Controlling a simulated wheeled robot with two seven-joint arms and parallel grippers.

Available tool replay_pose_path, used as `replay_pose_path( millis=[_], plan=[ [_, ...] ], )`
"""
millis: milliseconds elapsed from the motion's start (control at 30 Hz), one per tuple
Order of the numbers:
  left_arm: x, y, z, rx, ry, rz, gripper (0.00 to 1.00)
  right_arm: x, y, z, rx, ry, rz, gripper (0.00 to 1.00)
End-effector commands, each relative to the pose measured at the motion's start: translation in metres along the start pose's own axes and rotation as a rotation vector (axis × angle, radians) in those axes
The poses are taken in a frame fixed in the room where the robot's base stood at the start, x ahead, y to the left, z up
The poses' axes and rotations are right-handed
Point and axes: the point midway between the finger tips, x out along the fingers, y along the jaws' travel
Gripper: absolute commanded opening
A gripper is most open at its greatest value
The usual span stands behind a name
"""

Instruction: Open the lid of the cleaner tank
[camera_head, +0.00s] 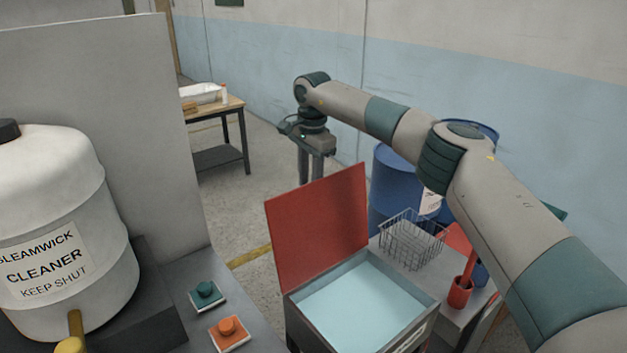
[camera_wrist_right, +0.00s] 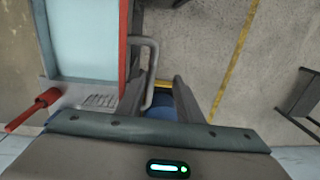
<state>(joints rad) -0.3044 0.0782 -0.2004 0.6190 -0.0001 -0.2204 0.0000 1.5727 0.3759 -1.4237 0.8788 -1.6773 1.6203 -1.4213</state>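An open-topped grey tank (camera_head: 293,318) with pale blue liquid (camera_head: 365,300) stands at the lower middle of the head view. Its red lid (camera_head: 318,225) stands up, hinged open at the far left side. A label on the tank's front is unreadable. In the wrist view a grey U-shaped handle (camera_wrist_right: 153,60) sticks out from the red lid's edge (camera_wrist_right: 124,45). My right gripper (camera_head: 311,172) is beyond the lid, fingers down. Its fingers (camera_wrist_right: 157,82) are apart, with the handle appearing between them, nearer the left finger; contact is unclear. My left gripper is not in view.
A white container (camera_head: 60,190) labelled "Gleamwick cleaner keep shut" stands at left. Teal (camera_head: 205,292) and orange (camera_head: 228,330) knobs sit beside it. Floor is open behind the lid.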

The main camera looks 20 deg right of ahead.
Motion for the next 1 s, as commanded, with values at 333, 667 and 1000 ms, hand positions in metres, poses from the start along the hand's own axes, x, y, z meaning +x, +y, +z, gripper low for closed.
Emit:
replay_pose_path(
  millis=[333,667,1000],
  plan=[
    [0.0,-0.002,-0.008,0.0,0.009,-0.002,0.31,-0.002,-0.002,0.0,0.0,-0.002,-0.007,0.28],
    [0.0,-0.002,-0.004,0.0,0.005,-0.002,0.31,-0.004,-0.002,0.0,0.001,-0.002,-0.009,0.28],
    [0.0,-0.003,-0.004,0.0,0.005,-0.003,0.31,-0.006,-0.002,-0.001,0.001,-0.002,-0.01,0.28]
  ],
)
